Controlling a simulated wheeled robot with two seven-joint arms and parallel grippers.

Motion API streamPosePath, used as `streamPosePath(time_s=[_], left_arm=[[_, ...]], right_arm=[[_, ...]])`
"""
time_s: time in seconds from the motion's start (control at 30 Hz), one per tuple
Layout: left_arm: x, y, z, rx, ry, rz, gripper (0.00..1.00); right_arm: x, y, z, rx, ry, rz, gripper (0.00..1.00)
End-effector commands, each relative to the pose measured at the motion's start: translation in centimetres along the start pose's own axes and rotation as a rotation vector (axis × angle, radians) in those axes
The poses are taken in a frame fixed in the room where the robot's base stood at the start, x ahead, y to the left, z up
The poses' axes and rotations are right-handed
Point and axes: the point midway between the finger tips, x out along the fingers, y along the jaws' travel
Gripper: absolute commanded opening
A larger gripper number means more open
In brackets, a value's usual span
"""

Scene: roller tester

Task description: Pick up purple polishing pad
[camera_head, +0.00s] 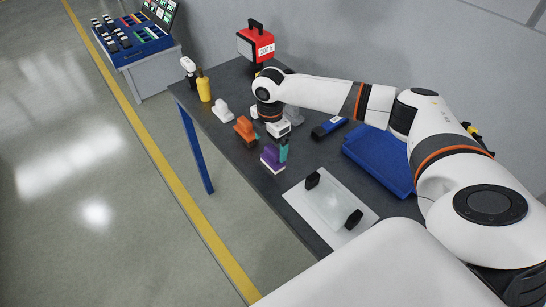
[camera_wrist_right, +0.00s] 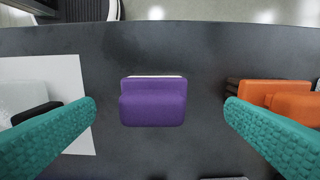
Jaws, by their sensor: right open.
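The purple polishing pad (camera_head: 271,158) rests on the dark table near its front edge in the head view. In the right wrist view the purple pad (camera_wrist_right: 153,101) lies in the middle, between the two teal fingers and apart from both. My right gripper (camera_wrist_right: 160,108) is open and empty, its fingers spread wide on either side of the pad. In the head view my right gripper (camera_head: 282,148) is right beside the pad, with a teal finger showing. My left gripper is in neither view.
An orange pad (camera_head: 245,129) and a white pad (camera_head: 223,111) stand along the table's front edge, near a yellow bottle (camera_head: 204,87). A clear plate with black handles (camera_head: 329,204) lies to the right. A blue tray (camera_head: 378,160) and red box (camera_head: 256,47) are at the back.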

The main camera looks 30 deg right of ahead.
Motion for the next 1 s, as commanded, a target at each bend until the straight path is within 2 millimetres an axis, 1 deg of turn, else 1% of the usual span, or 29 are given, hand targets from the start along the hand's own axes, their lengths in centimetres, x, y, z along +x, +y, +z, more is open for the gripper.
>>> streamPosePath(time_s=[0.13, 0.23, 0.3, 0.4, 0.5, 0.67, 0.77, 0.9, 0.97, 1.0], left_arm=[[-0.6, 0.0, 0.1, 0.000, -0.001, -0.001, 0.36], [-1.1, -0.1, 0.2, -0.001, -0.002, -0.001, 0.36], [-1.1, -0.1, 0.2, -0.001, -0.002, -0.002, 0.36], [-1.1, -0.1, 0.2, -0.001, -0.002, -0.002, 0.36], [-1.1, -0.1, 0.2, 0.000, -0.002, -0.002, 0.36], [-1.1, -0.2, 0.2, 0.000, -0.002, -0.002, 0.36], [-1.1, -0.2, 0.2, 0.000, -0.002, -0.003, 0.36], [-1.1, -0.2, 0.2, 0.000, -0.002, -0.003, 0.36], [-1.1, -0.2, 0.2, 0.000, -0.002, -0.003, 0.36], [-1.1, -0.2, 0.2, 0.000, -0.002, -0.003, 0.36]], right_arm=[[1.3, 0.4, -0.2, 0.000, 0.000, 0.002, 0.94], [2.9, 0.8, -0.4, 0.000, 0.001, 0.004, 0.94], [4.0, 0.8, -0.3, -0.001, -0.001, 0.002, 0.94], [4.9, 0.8, -0.3, -0.001, 0.000, 0.001, 0.94], [5.3, 0.8, -0.3, -0.001, 0.000, -0.001, 0.94], [5.3, 0.8, -0.3, -0.001, 0.000, -0.001, 0.94], [5.3, 0.8, -0.3, -0.001, 0.000, -0.001, 0.79], [5.3, 0.8, -0.3, -0.001, 0.000, 0.000, 0.56], [5.3, 0.8, -0.3, -0.001, 0.000, 0.000, 0.46], [5.2, 0.7, -0.3, -0.001, 0.000, -0.001, 0.43]])
